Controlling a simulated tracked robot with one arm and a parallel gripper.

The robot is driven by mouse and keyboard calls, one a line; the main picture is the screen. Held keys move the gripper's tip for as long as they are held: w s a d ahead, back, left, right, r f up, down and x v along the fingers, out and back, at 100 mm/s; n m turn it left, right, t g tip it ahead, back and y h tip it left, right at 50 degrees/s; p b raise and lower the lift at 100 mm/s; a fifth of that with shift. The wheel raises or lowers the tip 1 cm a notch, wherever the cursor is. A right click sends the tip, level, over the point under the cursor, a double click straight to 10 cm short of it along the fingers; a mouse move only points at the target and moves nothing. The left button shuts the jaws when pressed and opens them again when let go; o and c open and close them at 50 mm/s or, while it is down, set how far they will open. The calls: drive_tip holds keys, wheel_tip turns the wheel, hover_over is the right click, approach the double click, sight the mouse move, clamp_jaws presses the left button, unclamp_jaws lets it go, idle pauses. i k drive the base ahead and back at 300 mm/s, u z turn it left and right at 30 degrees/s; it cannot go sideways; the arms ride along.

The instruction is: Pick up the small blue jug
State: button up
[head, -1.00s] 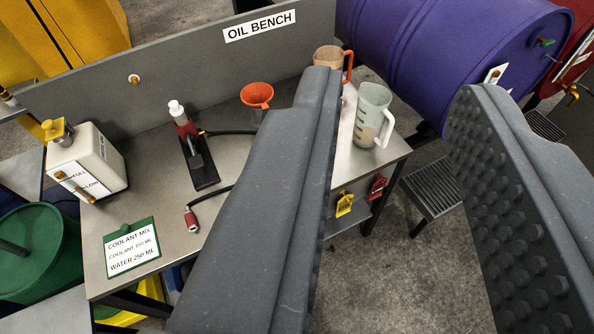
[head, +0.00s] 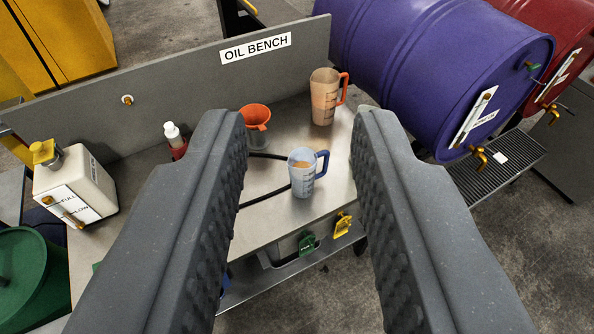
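The small blue jug (head: 303,186) stands upright on the bench near its front edge. It is translucent pale blue, with a darker blue handle on its right and some orange-brown content showing inside. My gripper (head: 300,114) is open, and its two dark grey studded fingers frame the jug in the picture, one on each side. Neither finger visibly touches it. A larger jug with an orange handle (head: 324,100) stands behind it, near the back panel.
An orange funnel (head: 256,116) stands left of the jugs, with a black hose (head: 268,194) nearby. A white canister (head: 76,188) stands at the bench's left end. A purple drum (head: 430,70) lies behind right. Green and yellow tags (head: 342,224) hang below the front edge.

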sight(302, 163)
drive_tip(key=i, duration=0.45)
drive_tip(key=z, duration=0.05)
drive_tip(key=k, duration=1.15)
drive_tip(key=z, duration=0.45)
drive_tip(key=i, duration=1.85)
drive_tip(key=u, duration=0.35)
